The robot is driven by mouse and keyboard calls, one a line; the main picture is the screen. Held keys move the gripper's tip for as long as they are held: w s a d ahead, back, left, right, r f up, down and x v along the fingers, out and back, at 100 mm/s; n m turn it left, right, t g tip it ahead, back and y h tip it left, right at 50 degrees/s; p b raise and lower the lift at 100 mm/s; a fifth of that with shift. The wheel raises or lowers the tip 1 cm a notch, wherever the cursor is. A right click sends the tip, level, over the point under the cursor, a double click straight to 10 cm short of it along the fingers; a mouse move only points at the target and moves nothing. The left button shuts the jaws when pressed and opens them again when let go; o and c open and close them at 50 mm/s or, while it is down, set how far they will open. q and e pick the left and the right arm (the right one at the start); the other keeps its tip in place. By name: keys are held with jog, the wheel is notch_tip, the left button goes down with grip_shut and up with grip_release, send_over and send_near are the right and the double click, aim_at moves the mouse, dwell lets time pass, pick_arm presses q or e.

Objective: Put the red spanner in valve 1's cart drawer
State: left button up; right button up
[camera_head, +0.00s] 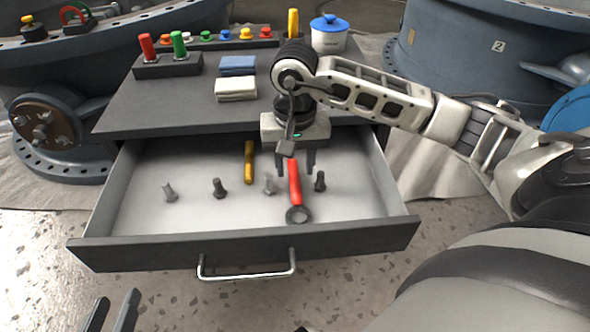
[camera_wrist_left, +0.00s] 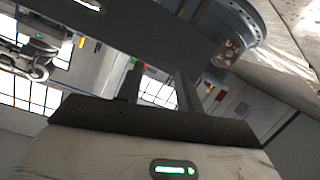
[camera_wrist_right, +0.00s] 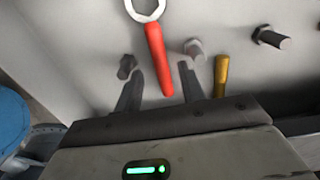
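The red spanner (camera_head: 294,182) is inside the open cart drawer (camera_head: 145,245), its ring end toward the drawer front. In the right wrist view the red spanner (camera_wrist_right: 155,55) shows between the finger lines, with gaps on both sides. My right gripper (camera_head: 295,172) points down over the drawer, open, at the handle end of the spanner. Its fingers (camera_wrist_right: 160,75) are apart and do not grip the handle. My left gripper (camera_head: 114,300) is at the bottom left, in front of the drawer. Its fingers (camera_wrist_left: 160,85) are apart and empty.
Several grey bolts and a yellow-handled tool (camera_head: 249,162) lie in the drawer. The cart top (camera_head: 150,105) holds folded cloths (camera_head: 236,88), a holder with red and green handles (camera_head: 168,68) and a blue-lidded tub (camera_head: 328,36). Large valves stand on both sides; the right one is marked 2.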

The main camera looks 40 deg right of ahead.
aim_at(295, 182)
pick_arm(q)
jog(key=shift+a+f+g+y+p, duration=0.2)
jog(key=shift+f+g+p, duration=0.1)
jog(key=shift+f+p, duration=0.2)
jog(key=shift+a+f+g+y+p, duration=0.2)
jog(key=shift+f+g+p, duration=0.15)
jog(key=shift+f, duration=0.2)
pick_arm(e)
notch_tip(295, 182, up, 8)
jog(key=shift+r, duration=0.15)
pick_arm(q)
jog(key=shift+r, duration=0.1)
